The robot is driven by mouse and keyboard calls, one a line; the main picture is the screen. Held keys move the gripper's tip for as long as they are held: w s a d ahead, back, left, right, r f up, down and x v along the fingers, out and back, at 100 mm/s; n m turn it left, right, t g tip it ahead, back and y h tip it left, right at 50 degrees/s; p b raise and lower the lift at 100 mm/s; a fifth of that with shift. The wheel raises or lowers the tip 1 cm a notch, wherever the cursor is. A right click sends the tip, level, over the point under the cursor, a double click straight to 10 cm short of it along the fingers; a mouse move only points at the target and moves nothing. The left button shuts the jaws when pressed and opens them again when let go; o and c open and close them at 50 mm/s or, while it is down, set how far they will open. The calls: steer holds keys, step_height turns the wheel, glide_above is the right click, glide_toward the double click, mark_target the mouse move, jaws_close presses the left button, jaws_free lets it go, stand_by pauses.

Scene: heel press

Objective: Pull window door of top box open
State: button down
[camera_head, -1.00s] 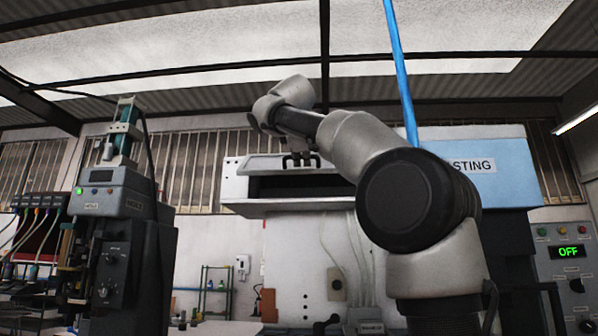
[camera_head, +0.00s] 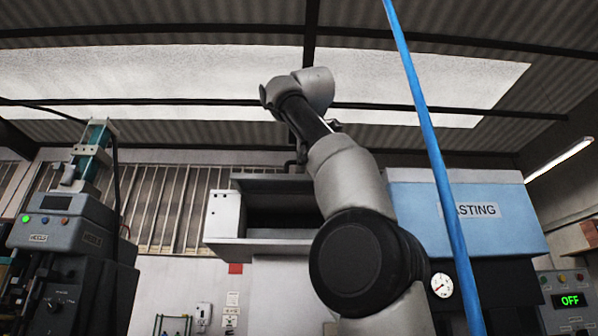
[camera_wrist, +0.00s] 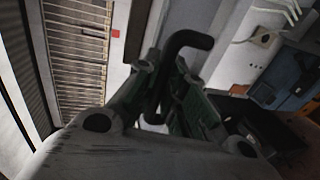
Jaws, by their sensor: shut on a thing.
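The top box (camera_head: 225,215) is a white, wide box high on the wall, left of my arm. Its window door (camera_head: 268,184) is swung up along the upper edge, and the dark opening shows below it. My gripper (camera_wrist: 167,76) is shut on the black bar handle (camera_wrist: 188,40) of the door, as the wrist view shows. In the head view the gripper is small and dark above the door's right part, partly hidden by my arm. My arm also covers the right end of the box.
A blue cabinet (camera_head: 468,215) with a lettered label stands right of the box. A blue pole (camera_head: 425,130) slants across the view in front of it. A grey machine (camera_head: 70,225) stands at the left. A control panel (camera_head: 566,298) reading OFF is at the lower right.

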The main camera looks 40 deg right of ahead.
stand_by(0.4)
steer(key=c, duration=1.5)
jaws_free()
steer(key=v, duration=0.7)
steer(key=shift+s+a, duration=0.15)
